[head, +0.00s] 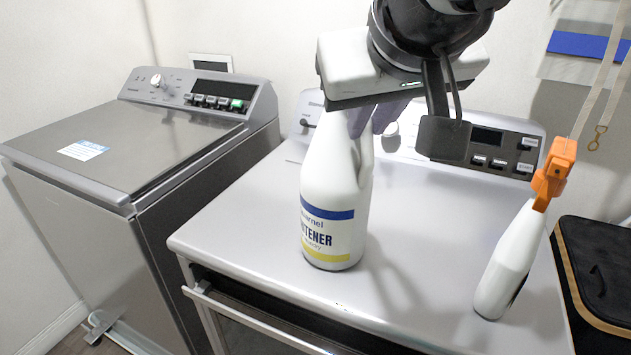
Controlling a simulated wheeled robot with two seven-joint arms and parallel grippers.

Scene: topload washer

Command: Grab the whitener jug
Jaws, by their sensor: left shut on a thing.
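The whitener jug (332,205) is a white bottle with a handle and a blue-and-yellow label. It is upright over the front left part of the white machine's top (420,270). I cannot tell whether its base touches the surface. My left gripper (368,118) reaches down from above and is shut on the jug's upper part. The gripper body hides the jug's top, and the fingertips are hard to make out. My right gripper is out of view.
A white spray bottle with an orange trigger head (508,255) stands at the machine's right end. A grey top-load washer (130,150) is on the left. A black case (598,270) sits at far right. The machine top between jug and spray bottle is clear.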

